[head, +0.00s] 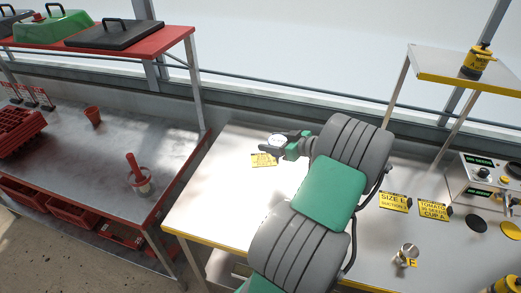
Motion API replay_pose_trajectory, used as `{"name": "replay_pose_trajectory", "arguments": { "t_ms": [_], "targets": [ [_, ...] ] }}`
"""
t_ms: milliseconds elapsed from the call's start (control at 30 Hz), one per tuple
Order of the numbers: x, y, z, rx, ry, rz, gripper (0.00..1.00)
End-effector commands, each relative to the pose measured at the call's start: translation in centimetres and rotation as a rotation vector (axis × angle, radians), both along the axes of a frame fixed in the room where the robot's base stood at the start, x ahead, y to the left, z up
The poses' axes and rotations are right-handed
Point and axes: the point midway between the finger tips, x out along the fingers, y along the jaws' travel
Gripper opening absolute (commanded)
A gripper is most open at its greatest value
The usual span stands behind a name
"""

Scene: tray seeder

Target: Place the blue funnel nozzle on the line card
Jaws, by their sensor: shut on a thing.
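My gripper (273,145) is above the left part of the pale table, its dark fingers shut on a pale, round-topped piece (278,139). Most of this piece is hidden by the fingers, and I cannot make out any blue on it. A yellow card with small print (264,160) lies on the table just below and left of the gripper in the picture; its words are too small to read. The gripper looks apart from the card, but its height is hard to judge. No clearly blue funnel nozzle shows.
Right of my arm lie yellow cards, "SIZE L" (394,202) and "TOMATO" (433,209), and a metal nozzle (408,253) beside a card marked F. A control box (486,182) stands far right. A shelf (468,75) rises behind. The table's left front (215,215) is clear.

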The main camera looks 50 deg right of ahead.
Motion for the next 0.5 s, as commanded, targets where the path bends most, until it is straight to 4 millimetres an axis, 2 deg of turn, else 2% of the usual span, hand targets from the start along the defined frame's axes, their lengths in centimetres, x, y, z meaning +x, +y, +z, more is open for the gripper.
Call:
{"name": "replay_pose_trajectory", "arguments": {
  "t_ms": [33, 167, 200, 333, 500],
  "targets": [
    [1.6, -0.2, -0.3, 0.003, 0.000, 0.005, 0.20],
    [5.2, -1.2, -2.1, 0.004, 0.000, 0.006, 0.20],
    [5.9, -1.5, -3.2, 0.005, 0.001, 0.003, 0.20],
    [8.0, -2.2, -6.0, 0.003, 0.001, 0.002, 0.20],
    [9.4, -2.7, -7.8, 0.001, 0.000, 0.001, 0.20]
  ]
}}
